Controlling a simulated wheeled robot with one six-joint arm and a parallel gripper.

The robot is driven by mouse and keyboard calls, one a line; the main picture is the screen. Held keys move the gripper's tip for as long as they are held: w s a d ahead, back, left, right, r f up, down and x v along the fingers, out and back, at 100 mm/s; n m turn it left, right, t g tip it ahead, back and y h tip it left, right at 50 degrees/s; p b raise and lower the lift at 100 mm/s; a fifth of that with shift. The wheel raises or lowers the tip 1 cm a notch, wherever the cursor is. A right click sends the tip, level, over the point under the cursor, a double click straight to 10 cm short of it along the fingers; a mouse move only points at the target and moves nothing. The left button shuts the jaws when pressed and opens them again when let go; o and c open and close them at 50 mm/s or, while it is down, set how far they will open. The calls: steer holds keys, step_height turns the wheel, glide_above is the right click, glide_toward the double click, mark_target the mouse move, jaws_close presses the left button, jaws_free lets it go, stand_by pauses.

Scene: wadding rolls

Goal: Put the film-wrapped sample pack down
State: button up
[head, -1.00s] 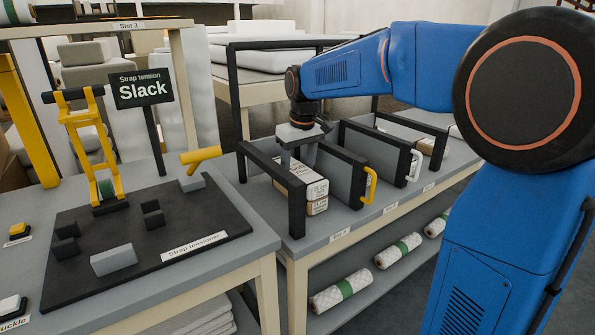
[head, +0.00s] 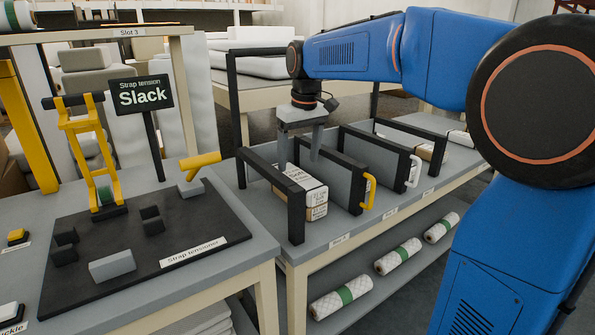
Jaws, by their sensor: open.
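The film-wrapped sample pack (head: 316,199), white with printed labels over a brown lower part, rests in the first bay on the bench, between a black frame and a grey panel with a yellow handle (head: 369,192). My gripper (head: 299,160) is above the pack, pointing down, with its fingers apart. It looks empty. The finger tips are close to the pack's top; the left one overlaps its far end in the picture, so I cannot tell the exact gap.
More bays stand to the right, one with a white handle (head: 413,171) and another pack (head: 427,151) behind. A strap tensioner board (head: 208,262) and a sign reading "Slack" (head: 141,95) are at left. Several white rolls with green bands (head: 341,297) lie on the lower shelf.

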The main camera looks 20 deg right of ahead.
mark_target(301, 177)
step_height(301, 177, up, 5)
steer(key=s+d+f+m+t, duration=0.15)
steer(key=s+f, duration=0.25)
steer(key=s, duration=0.5)
steer(key=s+d+f+m, duration=0.1)
steer(key=s+d+f, duration=0.2)
steer(key=s, duration=0.7)
steer(key=s+d+f+m+t, duration=0.1)
steer(key=s+d+f, duration=0.1)
steer(key=s+f, duration=1.1)
steer(key=shift+s+h, duration=0.25)
steer(key=shift+h, duration=0.05)
steer(key=shift+d+t, duration=0.15)
steer(key=shift+t, duration=0.1)
